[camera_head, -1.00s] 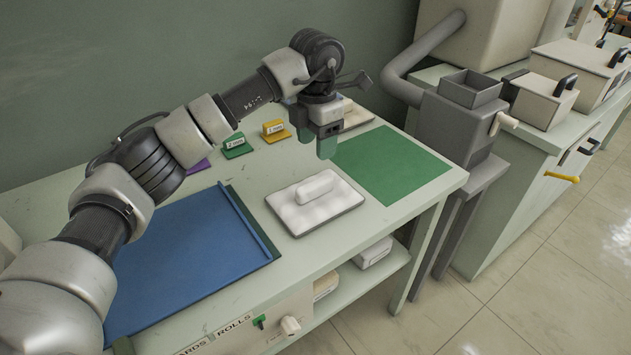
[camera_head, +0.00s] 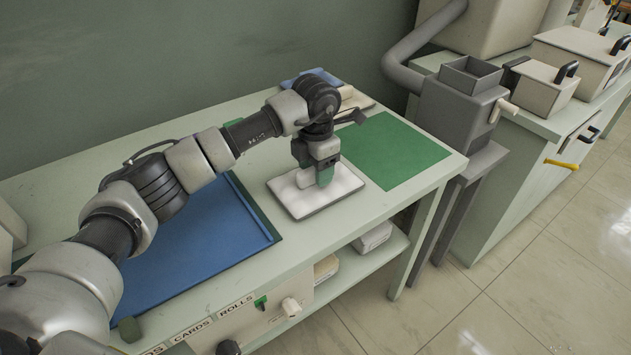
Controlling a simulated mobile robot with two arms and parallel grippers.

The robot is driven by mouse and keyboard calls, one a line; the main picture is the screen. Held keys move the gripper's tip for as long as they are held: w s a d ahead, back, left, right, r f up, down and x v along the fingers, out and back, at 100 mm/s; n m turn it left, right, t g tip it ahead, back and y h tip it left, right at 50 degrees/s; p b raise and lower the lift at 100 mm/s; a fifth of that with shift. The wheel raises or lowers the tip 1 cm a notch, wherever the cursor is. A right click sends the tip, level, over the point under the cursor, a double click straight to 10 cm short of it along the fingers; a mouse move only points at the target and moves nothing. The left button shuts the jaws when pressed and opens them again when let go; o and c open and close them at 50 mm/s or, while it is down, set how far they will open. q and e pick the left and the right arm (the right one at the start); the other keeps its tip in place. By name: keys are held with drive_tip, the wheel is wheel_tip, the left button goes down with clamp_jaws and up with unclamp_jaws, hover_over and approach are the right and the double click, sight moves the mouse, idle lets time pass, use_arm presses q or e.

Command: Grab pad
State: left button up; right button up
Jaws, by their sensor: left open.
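The white pad (camera_head: 343,182) lies on a shallow grey-edged tray (camera_head: 303,214) in the middle of the table. My left gripper (camera_head: 316,180) points down over the pad's middle, its fingers at the raised white grip bar. The fingers and wrist hide most of the bar. The left jaws are open, and whether they touch the bar cannot be told.
A blue panel (camera_head: 205,235) lies left of the tray, partly under my left arm. A green mat (camera_head: 390,150) lies right of it. A wooden-toned block on a board (camera_head: 352,98) stands behind. A grey hopper (camera_head: 458,105) stands off the table's right end.

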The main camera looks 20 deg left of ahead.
use_arm(q)
drive_tip(key=shift+c, duration=0.3)
clamp_jaws()
drive_tip(key=shift+r, duration=0.1)
